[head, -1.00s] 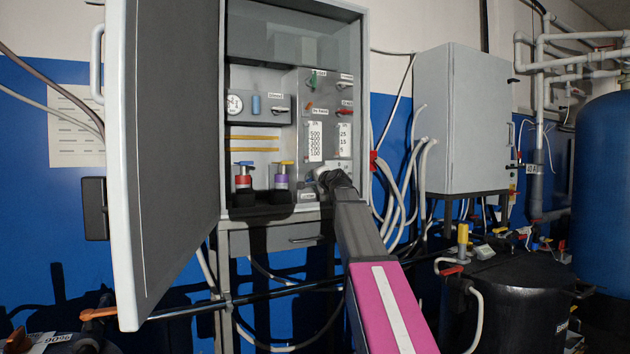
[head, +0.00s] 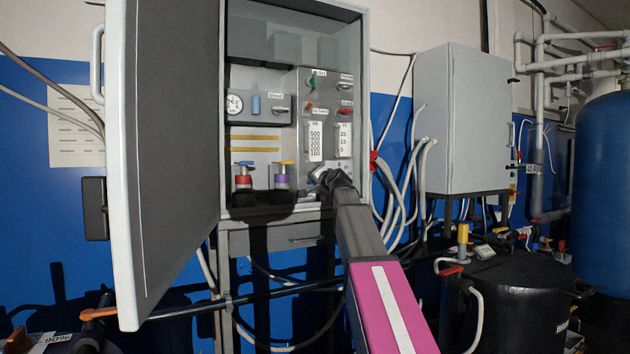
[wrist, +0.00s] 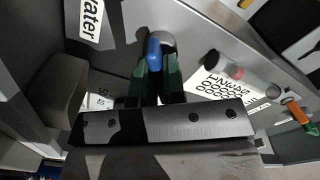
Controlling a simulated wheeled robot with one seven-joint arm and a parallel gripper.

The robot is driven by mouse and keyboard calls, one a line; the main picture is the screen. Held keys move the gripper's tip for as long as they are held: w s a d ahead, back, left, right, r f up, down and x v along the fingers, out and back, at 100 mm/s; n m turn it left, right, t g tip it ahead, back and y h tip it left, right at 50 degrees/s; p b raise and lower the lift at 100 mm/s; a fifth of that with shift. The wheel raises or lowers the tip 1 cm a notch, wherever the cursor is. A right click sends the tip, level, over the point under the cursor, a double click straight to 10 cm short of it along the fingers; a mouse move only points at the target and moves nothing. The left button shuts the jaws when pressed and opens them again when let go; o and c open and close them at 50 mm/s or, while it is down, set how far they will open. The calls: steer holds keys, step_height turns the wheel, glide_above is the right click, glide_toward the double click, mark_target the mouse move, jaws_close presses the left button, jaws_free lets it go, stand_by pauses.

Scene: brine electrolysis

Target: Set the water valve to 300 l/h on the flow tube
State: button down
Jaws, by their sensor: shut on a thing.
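The blue water valve knob (wrist: 154,50) sits on the grey panel between the green fingertips of my gripper (wrist: 156,66) in the wrist view. My gripper is shut on this knob. A "water" label (wrist: 88,18) is on the panel at the upper left. The flow tube (wrist: 225,66) with its printed scale (wrist: 212,92) is right of the knob, seen at a slant. A red part shows in the tube, but its reading cannot be told. In the head view, my gripper (head: 322,181) is at the panel below the 100–500 scale (head: 314,140), and the knob is hidden.
The open cabinet door (head: 170,150) stands left of my arm. A second scale (head: 343,140) is beside the first. Red and purple pumps (head: 243,178) stand on the cabinet's shelf at left. An orange-handled valve (wrist: 297,112) is at the right in the wrist view.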

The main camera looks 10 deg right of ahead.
steer(key=shift+n, duration=2.2)
steer(key=c, duration=1.2)
jaws_free()
steer(key=v, duration=1.1)
steer(key=shift+w, duration=0.1)
